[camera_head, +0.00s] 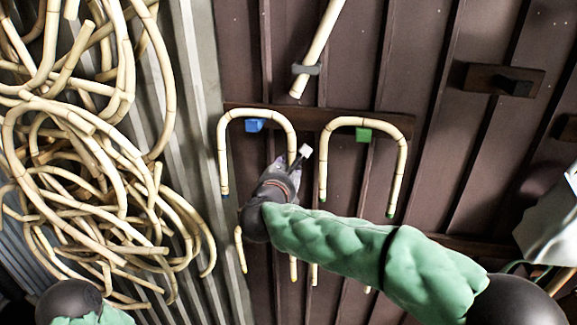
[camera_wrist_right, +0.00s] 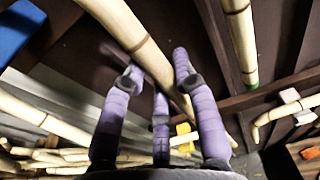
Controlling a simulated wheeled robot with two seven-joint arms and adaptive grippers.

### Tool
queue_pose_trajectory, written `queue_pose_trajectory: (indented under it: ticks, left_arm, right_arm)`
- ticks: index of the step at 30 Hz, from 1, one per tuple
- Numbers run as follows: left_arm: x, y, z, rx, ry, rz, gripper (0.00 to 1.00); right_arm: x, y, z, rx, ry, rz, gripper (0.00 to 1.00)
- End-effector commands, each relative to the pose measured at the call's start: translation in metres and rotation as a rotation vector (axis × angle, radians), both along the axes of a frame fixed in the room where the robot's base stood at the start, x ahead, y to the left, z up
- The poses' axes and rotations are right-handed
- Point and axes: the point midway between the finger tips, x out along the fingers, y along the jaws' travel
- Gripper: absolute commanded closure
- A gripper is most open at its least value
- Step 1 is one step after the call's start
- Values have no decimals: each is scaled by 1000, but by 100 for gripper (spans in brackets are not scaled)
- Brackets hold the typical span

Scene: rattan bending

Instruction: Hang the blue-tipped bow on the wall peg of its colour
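The blue-tipped bow (camera_head: 257,112) is a pale cane arch on the upper rail, open end down. The blue peg also shows there (camera_wrist_right: 18,28). My left gripper is out of view.
A green-tipped bow (camera_head: 364,121) hangs at the green peg (camera_head: 363,135), close right of my gripper. Lower cane legs (camera_head: 240,250) show partly behind my arm. A cane pole (camera_head: 320,46) is clipped above. Tangled cane (camera_head: 90,180) fills the left side.

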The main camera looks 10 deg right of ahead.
Motion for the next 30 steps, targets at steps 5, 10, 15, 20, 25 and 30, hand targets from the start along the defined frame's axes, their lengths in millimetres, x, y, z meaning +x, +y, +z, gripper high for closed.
queue_pose_trajectory:
  ticks: [5,10,15,20,25,30]
  left_arm:
    - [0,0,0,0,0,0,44]
    - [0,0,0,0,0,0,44]
    - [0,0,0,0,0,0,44]
    - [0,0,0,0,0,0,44]
    - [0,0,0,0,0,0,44]
    - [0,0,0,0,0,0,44]
  right_arm:
    - [0,0,0,1,-1,0,44]
    - [0,0,0,-1,0,0,44]
    - [-5,3,1,0,0,2,44]
    - [-25,12,5,0,-2,4,44]
    - [-57,25,9,0,-2,5,44]
    - [-85,37,13,0,-1,4,44]
